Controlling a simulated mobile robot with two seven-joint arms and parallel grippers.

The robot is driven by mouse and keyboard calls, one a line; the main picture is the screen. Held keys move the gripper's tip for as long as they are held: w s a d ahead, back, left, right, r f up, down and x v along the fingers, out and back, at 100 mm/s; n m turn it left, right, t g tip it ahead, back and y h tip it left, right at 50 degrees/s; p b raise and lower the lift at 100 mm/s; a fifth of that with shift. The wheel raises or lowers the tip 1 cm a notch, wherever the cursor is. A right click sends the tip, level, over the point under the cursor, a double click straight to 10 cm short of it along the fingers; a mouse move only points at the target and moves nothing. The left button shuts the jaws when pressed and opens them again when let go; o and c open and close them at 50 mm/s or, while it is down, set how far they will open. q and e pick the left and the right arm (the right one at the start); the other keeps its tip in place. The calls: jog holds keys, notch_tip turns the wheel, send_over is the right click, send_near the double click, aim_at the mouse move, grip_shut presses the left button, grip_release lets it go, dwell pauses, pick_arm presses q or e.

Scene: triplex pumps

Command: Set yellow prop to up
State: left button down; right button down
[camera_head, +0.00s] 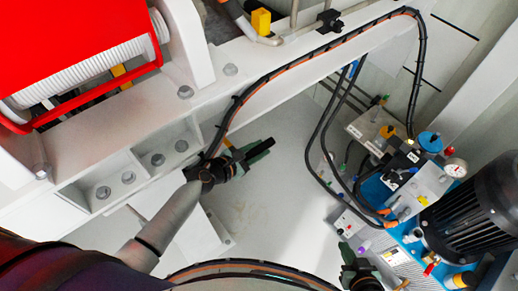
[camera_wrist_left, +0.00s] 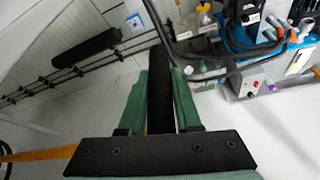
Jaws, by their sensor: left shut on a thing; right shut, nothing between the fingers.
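My left gripper (camera_head: 258,151) is beside the white beam, left of the picture's middle. In the left wrist view its green fingers (camera_wrist_left: 160,78) are shut on a dark bar (camera_wrist_left: 159,105) that stands lengthwise between them. A small yellow-orange piece (camera_head: 228,143) shows next to this gripper in the head view; I cannot tell whether it belongs to the held thing. A yellow block (camera_head: 261,21) sits on the beam near the top. I cannot tell which is the yellow prop. My right gripper (camera_head: 358,270) is at the bottom edge, partly cut off, shut and empty.
A red-framed white drum (camera_head: 85,68) fills the upper left. Black hoses (camera_head: 330,125) run from the beam (camera_head: 210,105) to the pump unit with a black motor (camera_head: 485,215) and a gauge (camera_head: 455,168) at right. The pale floor (camera_head: 265,215) in the middle is clear.

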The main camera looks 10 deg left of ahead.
pick_arm(q)
jog(key=shift+w+r+p, duration=0.1)
jog(key=shift+r+p, duration=0.25)
jog(key=shift+r, duration=0.25)
jog(key=shift+w+r, duration=0.1)
jog(key=shift+r, duration=0.05)
jog(key=shift+w+r, duration=0.1)
jog(key=c, duration=1)
grip_release()
jog(key=shift+a, duration=0.1)
jog(key=shift+o, duration=0.8)
jog(key=shift+r, duration=0.1)
jog(key=shift+o, duration=1.2)
jog(key=shift+s+f, duration=0.2)
jog(key=shift+s, duration=0.1)
